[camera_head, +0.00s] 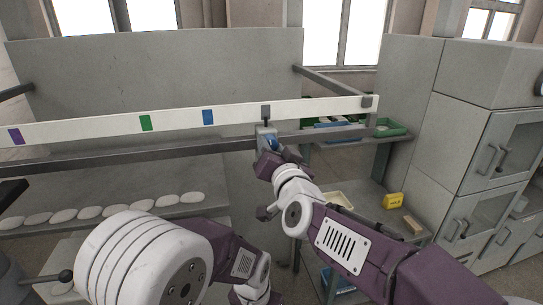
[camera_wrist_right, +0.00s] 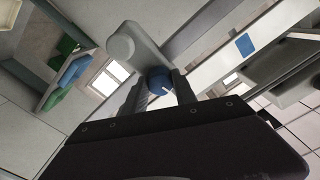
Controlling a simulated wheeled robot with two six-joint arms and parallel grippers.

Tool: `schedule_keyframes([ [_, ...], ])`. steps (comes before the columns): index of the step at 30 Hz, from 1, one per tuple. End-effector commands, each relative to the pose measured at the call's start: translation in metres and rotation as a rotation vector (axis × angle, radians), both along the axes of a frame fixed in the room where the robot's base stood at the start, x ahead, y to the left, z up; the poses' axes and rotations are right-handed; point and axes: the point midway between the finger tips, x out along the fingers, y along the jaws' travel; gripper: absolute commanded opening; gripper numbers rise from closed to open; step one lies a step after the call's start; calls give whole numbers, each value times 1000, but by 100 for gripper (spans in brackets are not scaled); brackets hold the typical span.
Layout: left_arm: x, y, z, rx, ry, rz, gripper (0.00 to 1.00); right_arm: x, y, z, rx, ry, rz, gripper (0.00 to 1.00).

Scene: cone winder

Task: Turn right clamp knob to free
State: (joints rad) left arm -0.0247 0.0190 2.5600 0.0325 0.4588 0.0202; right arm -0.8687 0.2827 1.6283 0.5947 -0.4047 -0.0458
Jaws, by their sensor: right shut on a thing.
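The right clamp knob is blue and shows between the finger tips in the right wrist view (camera_wrist_right: 159,82), with a pale mark on it. In the head view only a bit of blue shows at the knob (camera_head: 271,143). It sits on a grey clamp body (camera_wrist_right: 140,45) by the white rail (camera_head: 185,119). My right gripper (camera_head: 272,152) is shut on the knob, one finger on each side, as the right wrist view also shows (camera_wrist_right: 160,92). My left arm shows at the bottom of the head view, but its gripper is not in view.
The rail carries purple, green and blue marks (camera_head: 208,117). A dark bar (camera_head: 150,148) runs below it. Several white oval pieces (camera_head: 90,212) lie on the lower shelf at left. A green tray (camera_head: 393,129), yellow box (camera_head: 393,201) and grey cabinets (camera_head: 470,125) stand at right.

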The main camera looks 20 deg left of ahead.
Motion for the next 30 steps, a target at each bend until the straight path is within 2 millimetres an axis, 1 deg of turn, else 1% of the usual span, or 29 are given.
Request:
schedule_keyframes([
  [1, 0, 0, -7, 0, 0, 0, 36, 0, 0, -4, 34, 25, 0, 0],
  [12, 0, 0, -25, 0, 0, 0, 36, 0, 0, -2, 312, 235, 0, 0],
  [21, 0, 0, -35, 0, 0, 0, 36, -1, 1, 0, 502, 379, 1, 0],
  [30, 0, 0, -40, 0, 0, 0, 36, -1, 1, 0, 618, 466, 1, 0],
])
